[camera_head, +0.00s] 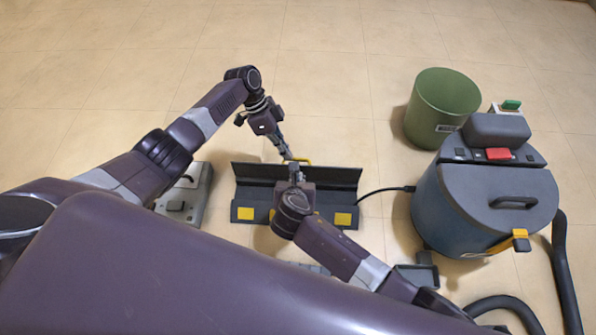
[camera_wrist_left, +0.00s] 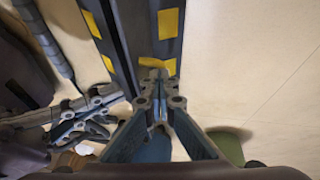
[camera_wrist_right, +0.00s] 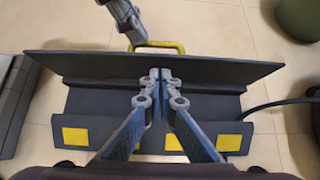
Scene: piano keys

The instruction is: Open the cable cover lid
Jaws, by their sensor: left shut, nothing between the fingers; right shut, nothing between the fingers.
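The dark cable cover (camera_head: 250,199) lies on the floor with yellow patches along its front. Its lid (camera_head: 335,175) stands raised and tilted along the back edge, and the trough in front of it is exposed. A yellow handle (camera_wrist_right: 172,44) sticks out behind the lid's top edge. My left gripper (camera_head: 289,157) is shut and empty at the handle, behind the lid; whether it touches cannot be told. Its fingers show in the left wrist view (camera_wrist_left: 156,80). My right gripper (camera_head: 296,168) is shut and empty in front of the lid, over the trough, also seen in the right wrist view (camera_wrist_right: 160,78).
A black cable (camera_head: 385,190) runs from the cover's right end to a blue vacuum (camera_head: 440,205) with a hose (camera_head: 562,260). A green bin (camera_head: 440,105) stands behind it. A grey box (camera_head: 185,195) sits left of the cover. The floor behind the cover is clear.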

